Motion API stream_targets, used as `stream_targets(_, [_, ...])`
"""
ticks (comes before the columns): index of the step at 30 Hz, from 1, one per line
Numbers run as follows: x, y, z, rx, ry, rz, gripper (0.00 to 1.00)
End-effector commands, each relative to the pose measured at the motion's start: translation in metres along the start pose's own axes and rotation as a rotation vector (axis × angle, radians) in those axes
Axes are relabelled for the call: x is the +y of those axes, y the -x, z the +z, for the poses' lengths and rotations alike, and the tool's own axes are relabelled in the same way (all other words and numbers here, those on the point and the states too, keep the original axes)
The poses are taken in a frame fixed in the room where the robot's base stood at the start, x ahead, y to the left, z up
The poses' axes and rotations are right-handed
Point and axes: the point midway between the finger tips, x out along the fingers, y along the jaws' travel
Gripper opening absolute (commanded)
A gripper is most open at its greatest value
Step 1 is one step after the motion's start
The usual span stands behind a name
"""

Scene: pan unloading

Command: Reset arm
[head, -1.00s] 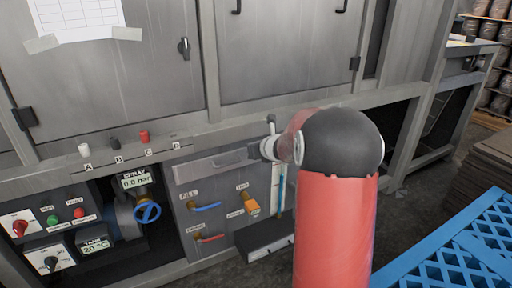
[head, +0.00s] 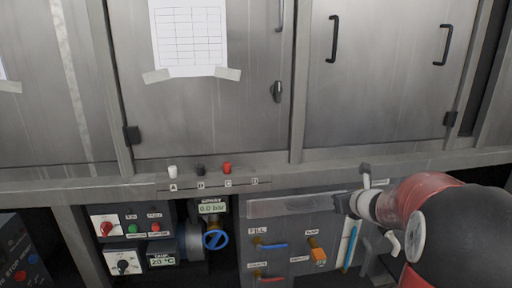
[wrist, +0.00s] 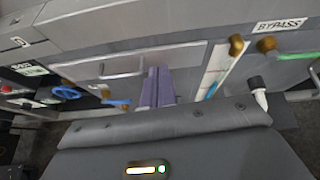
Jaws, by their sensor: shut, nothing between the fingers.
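My gripper shows in the wrist view as two purple fingers (wrist: 157,73) lying side by side, shut and empty. They point toward the grey machine's lower front panel (wrist: 115,70). In the head view my red and black arm fills the lower right. Its pale wrist end and small dark gripper (head: 344,204) are in front of the same panel (head: 285,225), just below the ledge. The fingertips are too small there to tell their exact gap from the panel.
The panel carries a blue-handled fill valve (head: 272,246), a red-handled valve (head: 270,279) and an orange valve (head: 318,254). A blue handwheel (head: 216,240) and a control box (head: 132,226) are to the left. Grey cabinet doors (head: 385,85) stand shut above the ledge.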

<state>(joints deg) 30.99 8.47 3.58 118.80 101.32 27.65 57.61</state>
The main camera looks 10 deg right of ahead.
Motion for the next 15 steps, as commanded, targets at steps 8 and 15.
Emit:
stream_targets(8, [0.142, 0.081, 0.011, -0.015, 0.935, 0.309, 0.0])
stream_targets(15, [0.218, 0.182, -0.05, -0.04, 1.934, 0.611, 0.0])
